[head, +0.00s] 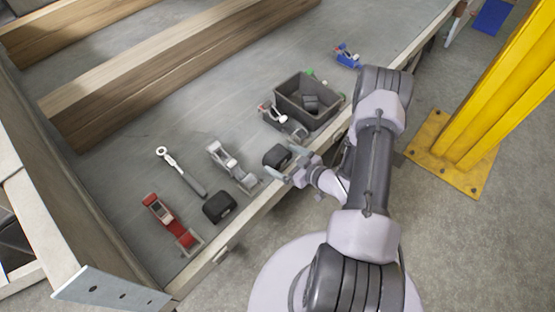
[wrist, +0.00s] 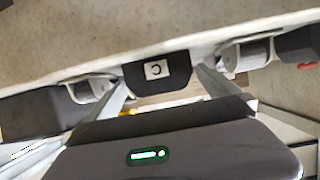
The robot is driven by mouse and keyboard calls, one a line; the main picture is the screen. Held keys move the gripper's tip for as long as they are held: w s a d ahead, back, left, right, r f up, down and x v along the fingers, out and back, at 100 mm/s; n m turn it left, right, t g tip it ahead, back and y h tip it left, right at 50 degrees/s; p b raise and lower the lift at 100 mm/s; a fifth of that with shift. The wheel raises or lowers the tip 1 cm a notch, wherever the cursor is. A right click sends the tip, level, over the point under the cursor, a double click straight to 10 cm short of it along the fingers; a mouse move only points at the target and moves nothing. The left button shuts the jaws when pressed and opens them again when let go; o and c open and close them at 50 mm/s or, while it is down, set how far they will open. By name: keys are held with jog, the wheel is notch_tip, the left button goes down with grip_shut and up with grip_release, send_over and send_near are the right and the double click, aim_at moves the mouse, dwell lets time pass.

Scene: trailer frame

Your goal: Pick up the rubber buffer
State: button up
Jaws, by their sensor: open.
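A black block that looks like the rubber buffer (head: 277,156) lies near the trailer bed's front edge. In the wrist view the black block (wrist: 178,77) carries a white label with a dark letter like a C. My gripper (head: 285,162) is at the edge beside this block. In the wrist view my gripper (wrist: 165,80) is open, its two fingers on either side of the block, with no clear contact. A second, similar black block (head: 219,207) lies further left. I cannot tell by looks which one is the buffer.
Metal latches lie close on both sides, one grey (head: 232,166) and one by the dark bin (head: 325,122). A ratchet wrench (head: 182,172), a red latch (head: 171,222) and a blue latch (head: 348,57) also lie on the bed. Wooden beams (head: 150,75) cross behind. A yellow post (head: 500,100) stands right.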

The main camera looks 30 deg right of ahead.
aim_at(277, 157)
jog(key=x, duration=0.3)
jog(key=shift+w+f+b, duration=0.2)
jog(key=shift+f+b, duration=0.1)
jog(key=shift+b, duration=0.1)
jog(key=shift+s+r, duration=0.1)
jog(key=c, duration=1.5)
